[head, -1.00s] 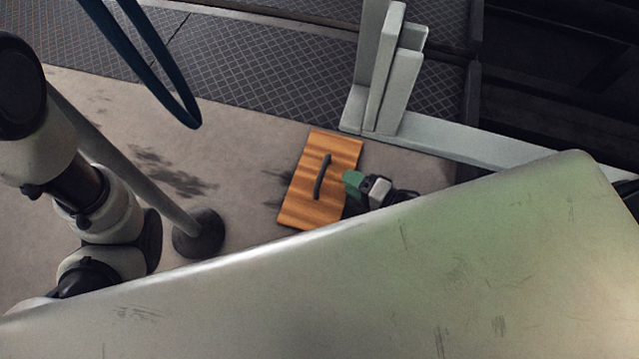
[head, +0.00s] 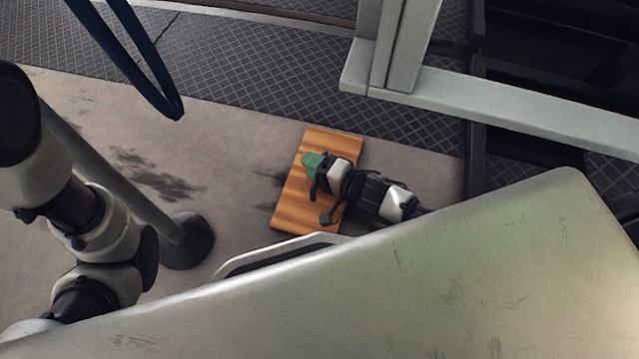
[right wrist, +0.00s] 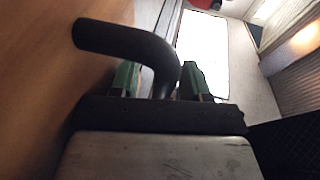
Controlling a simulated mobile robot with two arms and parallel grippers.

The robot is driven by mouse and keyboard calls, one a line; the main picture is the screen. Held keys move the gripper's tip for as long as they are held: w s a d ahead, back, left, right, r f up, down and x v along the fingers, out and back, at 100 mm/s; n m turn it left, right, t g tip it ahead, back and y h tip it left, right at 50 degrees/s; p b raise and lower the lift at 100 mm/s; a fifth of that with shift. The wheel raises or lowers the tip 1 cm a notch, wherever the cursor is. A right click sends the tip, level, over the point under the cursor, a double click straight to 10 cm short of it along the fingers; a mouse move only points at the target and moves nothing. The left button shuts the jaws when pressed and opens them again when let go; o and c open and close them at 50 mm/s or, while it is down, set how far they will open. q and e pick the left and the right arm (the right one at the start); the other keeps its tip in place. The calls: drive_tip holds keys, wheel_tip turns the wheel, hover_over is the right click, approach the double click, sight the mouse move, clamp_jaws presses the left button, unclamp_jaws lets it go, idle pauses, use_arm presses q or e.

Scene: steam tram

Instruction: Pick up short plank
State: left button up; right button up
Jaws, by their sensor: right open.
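The short plank (head: 291,211) is an orange-brown wooden board with a dark bar handle. It lies on the grey floor in the head view. In the right wrist view the plank (right wrist: 40,100) fills the left side. The bent black handle (right wrist: 125,40) reaches between the green fingertips of my right gripper (right wrist: 155,82), which is open around it, with a gap at the right finger. My left arm shows at the left of the head view, but its gripper is out of sight.
A grey pole with a round dark base (head: 188,240) stands left of the plank. A blue loop (head: 150,75) hangs at upper left. A pale metal frame (head: 520,110) with upright posts stands beyond the plank at upper right. Bare floor (head: 225,150) lies to the plank's left.

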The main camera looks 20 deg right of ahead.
drive_tip(key=shift+w, duration=0.1)
clamp_jaws()
drive_tip(key=shift+r, duration=0.1)
idle(0.3)
